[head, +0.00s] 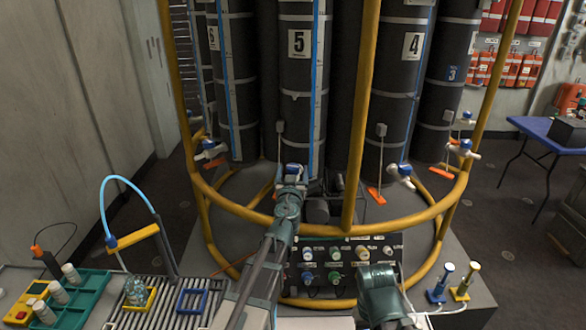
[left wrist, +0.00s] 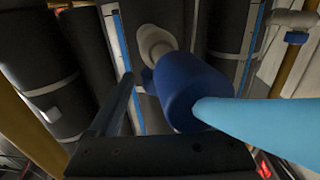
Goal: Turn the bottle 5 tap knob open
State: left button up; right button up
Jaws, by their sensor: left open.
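Bottle 5 (head: 298,75) is a tall dark cylinder with a white "5" label and a blue stripe, standing behind the yellow rail. My left gripper (head: 291,176) is at its foot, over the tap, and covers most of it. In the left wrist view the blue tap knob (left wrist: 190,92) is close ahead, with a pale round fitting (left wrist: 155,45) behind it. One dark finger (left wrist: 118,105) stands left of the knob, apart from it. A light-blue rod-like part (left wrist: 255,125) overlaps the knob from the right; I cannot tell what it is. My left gripper is open. The right gripper's fingers do not show.
The yellow rail (head: 345,229) rings the bottles, with an upright post (head: 362,110) right of bottle 5. Bottle 4 (head: 408,80) has its own tap (head: 400,173). A control panel (head: 335,265) sits below, beside my right arm. A light-blue hose (head: 103,205) arches at left.

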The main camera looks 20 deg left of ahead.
pick_arm(q)
jog(key=shift+w+a, duration=0.15)
jog(key=shift+w, duration=0.55)
jog(key=shift+c, duration=0.3)
grip_shut()
